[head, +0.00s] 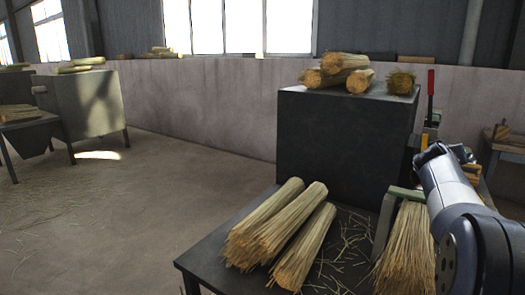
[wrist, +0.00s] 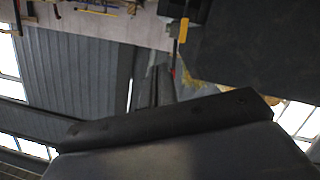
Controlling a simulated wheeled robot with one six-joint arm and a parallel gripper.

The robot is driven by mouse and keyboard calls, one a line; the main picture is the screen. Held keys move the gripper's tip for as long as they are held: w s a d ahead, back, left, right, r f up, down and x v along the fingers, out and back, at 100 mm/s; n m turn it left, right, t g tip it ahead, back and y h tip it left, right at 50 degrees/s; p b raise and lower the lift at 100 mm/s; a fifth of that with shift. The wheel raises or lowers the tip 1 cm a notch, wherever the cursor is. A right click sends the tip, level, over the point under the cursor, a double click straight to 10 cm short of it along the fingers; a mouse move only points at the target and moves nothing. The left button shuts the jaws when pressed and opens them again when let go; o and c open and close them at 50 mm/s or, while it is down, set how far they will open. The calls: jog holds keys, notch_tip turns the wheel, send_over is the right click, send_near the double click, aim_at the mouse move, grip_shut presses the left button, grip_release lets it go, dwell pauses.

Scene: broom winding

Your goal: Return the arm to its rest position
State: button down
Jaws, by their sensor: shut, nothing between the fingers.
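My arm comes in from the right edge of the head view, and my gripper (head: 443,153) shows small and dark at its upper end. It is in front of the bench with the red-handled tool. In the wrist view, my gripper (wrist: 168,118) fills the lower part as a wide grey body with a dark front edge. It is shut and empty. The wrist picture is tilted and upside down, with windows low in it.
A dark table (head: 215,262) carries several straw bundles (head: 275,235). A dark block (head: 345,140) behind it bears more bundles (head: 340,72). The floor (head: 120,215) at left is open.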

jog(key=w+a+r+n+h+p, duration=0.2)
jog(key=w+a+n+p, duration=0.7)
jog(key=a, duration=0.4)
jog(key=shift+a+r+h+p, duration=0.25)
jog(key=shift+h+p, duration=0.15)
jog(key=shift+p, duration=0.4)
